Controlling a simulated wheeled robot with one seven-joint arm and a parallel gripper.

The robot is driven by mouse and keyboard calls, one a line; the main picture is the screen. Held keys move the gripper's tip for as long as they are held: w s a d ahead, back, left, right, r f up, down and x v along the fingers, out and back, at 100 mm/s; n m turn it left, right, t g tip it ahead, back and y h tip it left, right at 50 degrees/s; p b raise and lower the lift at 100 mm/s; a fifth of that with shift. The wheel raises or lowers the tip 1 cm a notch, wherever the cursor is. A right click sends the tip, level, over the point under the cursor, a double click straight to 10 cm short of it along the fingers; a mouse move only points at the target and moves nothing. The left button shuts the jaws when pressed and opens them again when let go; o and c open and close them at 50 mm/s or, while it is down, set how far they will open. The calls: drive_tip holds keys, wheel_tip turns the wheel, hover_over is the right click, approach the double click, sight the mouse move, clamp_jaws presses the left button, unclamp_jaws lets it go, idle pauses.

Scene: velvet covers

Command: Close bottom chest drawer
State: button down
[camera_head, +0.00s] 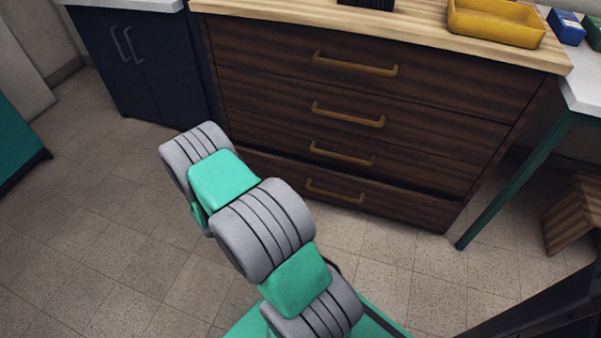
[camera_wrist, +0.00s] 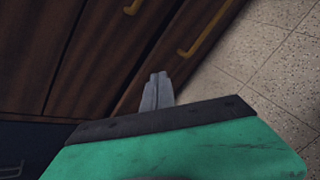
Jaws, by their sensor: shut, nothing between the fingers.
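The dark wood chest (camera_head: 370,75) has a stack of wide drawers with brass bar handles. Its bottom drawer (camera_head: 405,205) stands slightly out, with a dark gap along its top edge; its handle (camera_head: 335,191) faces me. In the wrist view the bottom drawer (camera_wrist: 180,58) and its handle (camera_wrist: 207,28) lie just beyond the fingers. My gripper (camera_wrist: 158,78) is shut and empty, its tips over the left part of the drawer front. I cannot tell whether they touch it. In the head view my arm hides the gripper and the drawer's left end.
A navy cabinet (camera_head: 135,60) stands left of the chest. A table with a green leg (camera_head: 515,180) and a wooden stool (camera_head: 575,215) are at the right. A yellow tray (camera_head: 495,24) sits on the chest top. The tiled floor (camera_head: 90,230) is clear at left.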

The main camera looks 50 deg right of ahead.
drive_tip(key=s+d+f+n+t+h, duration=0.2)
drive_tip(key=s+f+n+t, duration=0.15)
drive_tip(key=f+n, duration=0.45)
drive_tip(key=n+b, duration=0.1)
drive_tip(key=b, duration=0.2)
approach(304, 169)
drive_tip(key=w+d+f, duration=0.1)
drive_tip(key=d+f, duration=0.1)
drive_tip(key=d, duration=0.1)
drive_tip(key=w+d+b, duration=0.1)
drive_tip(key=d, duration=0.1)
drive_tip(key=shift+w+d+r+g, duration=0.1)
drive_tip(key=shift+w+g, duration=0.25)
drive_tip(key=shift+w+d+r, duration=0.1)
drive_tip(key=shift+d, duration=0.1)
